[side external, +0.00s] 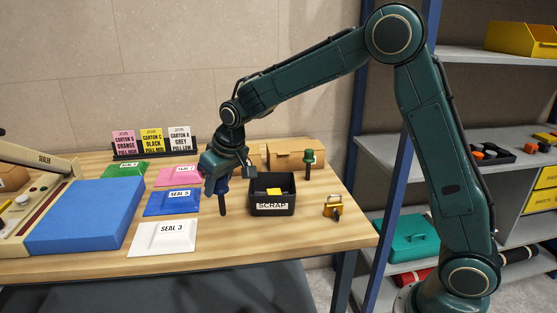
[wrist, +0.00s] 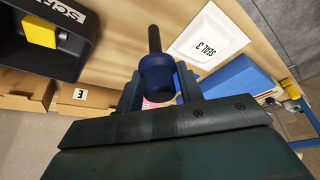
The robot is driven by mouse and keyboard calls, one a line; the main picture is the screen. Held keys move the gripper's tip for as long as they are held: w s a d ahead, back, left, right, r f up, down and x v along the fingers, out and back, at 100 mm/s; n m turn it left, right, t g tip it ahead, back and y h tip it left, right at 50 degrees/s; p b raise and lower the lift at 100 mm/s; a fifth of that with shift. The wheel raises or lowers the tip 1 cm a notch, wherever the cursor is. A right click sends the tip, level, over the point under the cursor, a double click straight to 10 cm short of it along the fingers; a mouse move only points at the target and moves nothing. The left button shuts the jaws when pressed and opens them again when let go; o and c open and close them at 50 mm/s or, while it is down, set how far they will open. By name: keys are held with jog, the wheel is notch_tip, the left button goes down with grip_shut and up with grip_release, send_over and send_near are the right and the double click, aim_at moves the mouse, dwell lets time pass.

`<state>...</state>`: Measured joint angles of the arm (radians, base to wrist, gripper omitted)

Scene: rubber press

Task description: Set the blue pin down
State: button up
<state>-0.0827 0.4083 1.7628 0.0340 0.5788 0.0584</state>
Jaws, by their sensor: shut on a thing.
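The blue pin (side external: 223,187) has a thick blue head and a thin dark shaft. My gripper (side external: 220,178) is shut on its head. In the side view the pin hangs upright, shaft down, between the blue SEAL 5 card and the scrap bin; whether its tip touches the table I cannot tell. The wrist view shows the blue head (wrist: 157,75) between the two fingers of my gripper (wrist: 160,88), with the dark shaft pointing away from the camera.
The black SCRAP bin (side external: 272,207) with a yellow piece stands just right of the pin. Seal cards (side external: 163,238) lie left. Bare wood shows in front of the pin.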

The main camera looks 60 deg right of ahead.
aim_at(220, 201)
jog(key=shift+f, duration=0.45)
jog(key=shift+f, duration=2.1)
jog(key=shift+f, duration=0.2)
jog(key=o, duration=1.1)
jog(key=shift+c, duration=0.2)
jog(key=shift+r, duration=0.15)
jog(key=v, duration=1.2)
